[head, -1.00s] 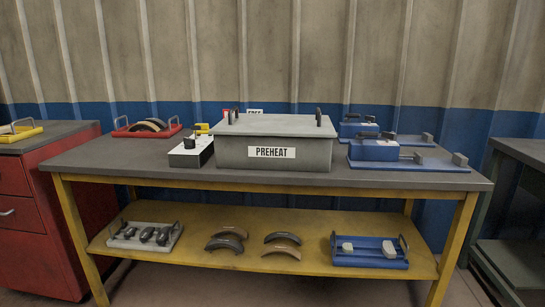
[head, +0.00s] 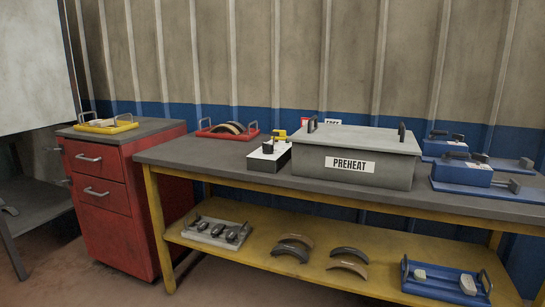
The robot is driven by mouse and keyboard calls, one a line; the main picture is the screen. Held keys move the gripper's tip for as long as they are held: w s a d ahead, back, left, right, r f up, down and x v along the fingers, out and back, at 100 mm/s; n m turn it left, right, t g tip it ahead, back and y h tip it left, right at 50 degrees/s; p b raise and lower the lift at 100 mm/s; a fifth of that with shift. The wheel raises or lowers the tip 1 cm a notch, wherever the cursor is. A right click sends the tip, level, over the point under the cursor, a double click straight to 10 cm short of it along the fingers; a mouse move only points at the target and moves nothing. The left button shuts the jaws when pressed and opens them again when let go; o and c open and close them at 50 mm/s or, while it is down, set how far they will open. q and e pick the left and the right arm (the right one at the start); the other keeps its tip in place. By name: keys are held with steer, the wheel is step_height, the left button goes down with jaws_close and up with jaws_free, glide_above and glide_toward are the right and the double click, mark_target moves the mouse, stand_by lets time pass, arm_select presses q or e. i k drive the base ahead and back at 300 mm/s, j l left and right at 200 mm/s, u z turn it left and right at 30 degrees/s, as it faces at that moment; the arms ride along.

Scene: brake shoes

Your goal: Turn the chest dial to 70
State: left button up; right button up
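The grey preheat chest (head: 368,157) with a "PREHEAT" label stands on the workbench, its lid down and a dark handle at each end. A small white-topped box (head: 268,156) stands just left of the chest, with a black knob (head: 267,148) and a yellow part on top. This looks like the dial unit, but its markings are too small to read. Neither of my grippers is in view.
A red tray (head: 227,131) stands left on the yellow-framed bench (head: 210,155). Blue fixtures (head: 462,171) stand right. The lower shelf (head: 265,232) holds several shoes and trays. A red drawer cabinet (head: 103,206) stands left, a yellow tray (head: 106,124) on it.

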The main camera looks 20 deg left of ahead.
mark_target(268, 148)
steer(key=i+j, duration=0.1)
steer(key=j, duration=0.95)
steer(key=i+j+z, duration=0.1)
steer(key=j, duration=0.95)
